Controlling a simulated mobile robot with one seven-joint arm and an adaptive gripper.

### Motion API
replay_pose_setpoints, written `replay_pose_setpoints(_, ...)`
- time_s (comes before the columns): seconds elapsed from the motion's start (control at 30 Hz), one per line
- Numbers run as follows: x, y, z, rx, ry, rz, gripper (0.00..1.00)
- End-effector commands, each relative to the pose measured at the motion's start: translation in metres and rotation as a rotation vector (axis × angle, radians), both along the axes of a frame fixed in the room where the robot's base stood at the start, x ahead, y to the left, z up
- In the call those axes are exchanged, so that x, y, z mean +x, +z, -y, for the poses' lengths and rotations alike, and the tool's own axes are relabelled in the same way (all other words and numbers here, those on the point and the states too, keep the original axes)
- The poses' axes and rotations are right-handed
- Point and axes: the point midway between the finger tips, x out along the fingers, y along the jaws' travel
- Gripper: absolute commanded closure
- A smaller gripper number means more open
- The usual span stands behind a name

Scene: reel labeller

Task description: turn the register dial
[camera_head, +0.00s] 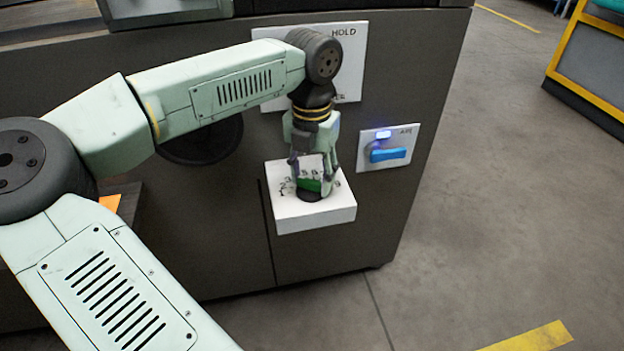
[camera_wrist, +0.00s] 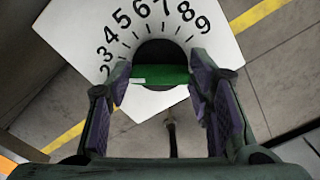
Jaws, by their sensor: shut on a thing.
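The register dial (camera_head: 312,185) is a green grip bar on a black round base, set on top of a white box (camera_head: 315,215) that juts from the dark machine front. In the wrist view the green bar (camera_wrist: 160,76) lies across the picture, with a white mark at its left end near the 2. Black numerals from 2 to 9 run in an arc around it on the white plate (camera_wrist: 120,18). My gripper (camera_head: 313,178) points down over the dial, its fingers (camera_wrist: 160,85) shut on both ends of the green bar.
A white panel with a blue handle (camera_head: 388,155) and a lit lamp (camera_head: 383,134) is right of the dial. A larger panel marked HOLD (camera_head: 350,60) is behind my arm. A dark round part (camera_head: 200,145) is at left. The floor at right (camera_head: 490,200) is clear.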

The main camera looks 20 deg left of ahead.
Motion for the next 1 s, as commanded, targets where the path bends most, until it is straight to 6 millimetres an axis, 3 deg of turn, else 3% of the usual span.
replay_pose_setpoints(0.3, 0.0000, -0.0002, -0.0005, 0.000, 0.101, 0.000, 0.81)
replay_pose_setpoints(0.8, -0.0001, 0.0003, -0.0004, -0.001, 0.116, 0.000, 0.81)
replay_pose_setpoints(0.83, -0.0001, 0.0003, -0.0004, -0.001, 0.116, 0.000, 0.51)
replay_pose_setpoints(1.0, -0.0001, 0.0003, -0.0004, 0.000, 0.115, 0.000, 0.40)
